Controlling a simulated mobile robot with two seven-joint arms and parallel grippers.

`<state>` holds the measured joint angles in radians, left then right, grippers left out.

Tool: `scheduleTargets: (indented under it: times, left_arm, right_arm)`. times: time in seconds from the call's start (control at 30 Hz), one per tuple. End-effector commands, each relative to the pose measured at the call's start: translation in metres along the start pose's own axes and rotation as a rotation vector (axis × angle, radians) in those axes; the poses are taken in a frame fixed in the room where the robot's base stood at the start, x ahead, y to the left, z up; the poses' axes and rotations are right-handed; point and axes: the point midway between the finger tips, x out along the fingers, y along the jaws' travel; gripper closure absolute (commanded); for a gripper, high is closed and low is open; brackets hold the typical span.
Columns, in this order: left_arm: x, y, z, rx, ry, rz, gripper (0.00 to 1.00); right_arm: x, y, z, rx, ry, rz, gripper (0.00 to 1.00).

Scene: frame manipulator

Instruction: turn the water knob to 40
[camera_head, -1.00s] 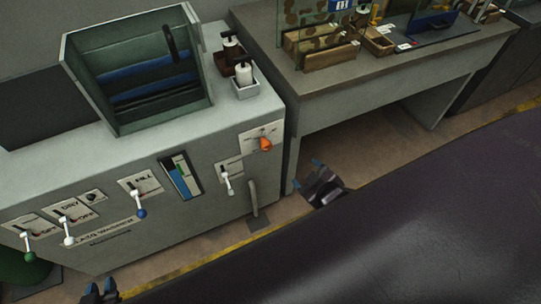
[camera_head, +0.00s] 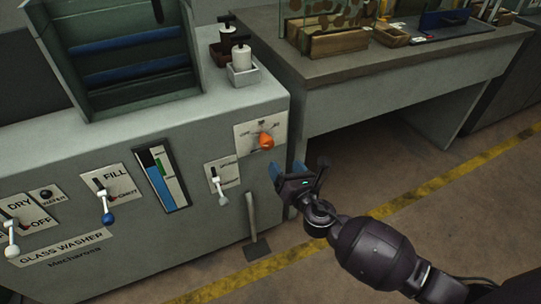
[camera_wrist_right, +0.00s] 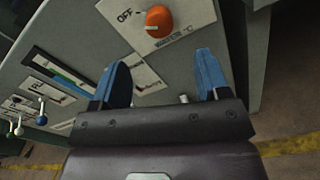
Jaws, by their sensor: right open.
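The water knob (camera_head: 266,141) is an orange dial on a white plate at the right end of the glass washer's front panel. In the right wrist view the knob (camera_wrist_right: 159,21) sits beyond the fingertips, on a plate reading "OFF" and "WATER °C". My right gripper (camera_head: 286,171) has blue fingers and is just below and right of the knob, apart from it. In the right wrist view the gripper (camera_wrist_right: 162,78) is open and empty, its fingers spread wider than the knob. My left gripper is out of view.
The grey glass washer (camera_head: 120,235) has several levers, including the white-tipped lever (camera_head: 218,183) left of the knob. A pedal (camera_head: 256,249) stands at its lower right. A grey table (camera_head: 400,85) stands to the right. Open floor lies in front.

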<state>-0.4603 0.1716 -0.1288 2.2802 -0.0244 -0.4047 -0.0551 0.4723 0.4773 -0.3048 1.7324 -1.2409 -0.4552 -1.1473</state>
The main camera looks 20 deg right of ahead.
Motion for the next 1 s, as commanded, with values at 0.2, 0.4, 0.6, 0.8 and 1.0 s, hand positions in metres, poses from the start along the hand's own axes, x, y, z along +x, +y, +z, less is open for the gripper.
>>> scheduleTargets:
  times: [0.2, 0.4, 0.6, 0.8, 1.0]
  left_arm:
    - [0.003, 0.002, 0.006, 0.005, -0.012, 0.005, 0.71]
    - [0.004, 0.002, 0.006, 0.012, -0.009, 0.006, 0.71]
    - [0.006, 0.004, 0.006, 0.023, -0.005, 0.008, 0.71]
    - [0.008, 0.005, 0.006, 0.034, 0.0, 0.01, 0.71]
    - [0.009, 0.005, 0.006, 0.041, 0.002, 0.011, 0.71]
  right_arm:
    - [0.014, 0.002, -0.005, -0.092, -0.019, 0.018, 0.31]
    - [0.036, 0.003, -0.003, -0.091, -0.021, 0.018, 0.31]
    - [0.068, 0.002, -0.004, -0.089, -0.018, 0.016, 0.31]
    - [0.096, 0.002, -0.005, -0.088, -0.017, 0.016, 0.31]
    - [0.113, 0.003, -0.004, -0.088, -0.017, 0.016, 0.31]
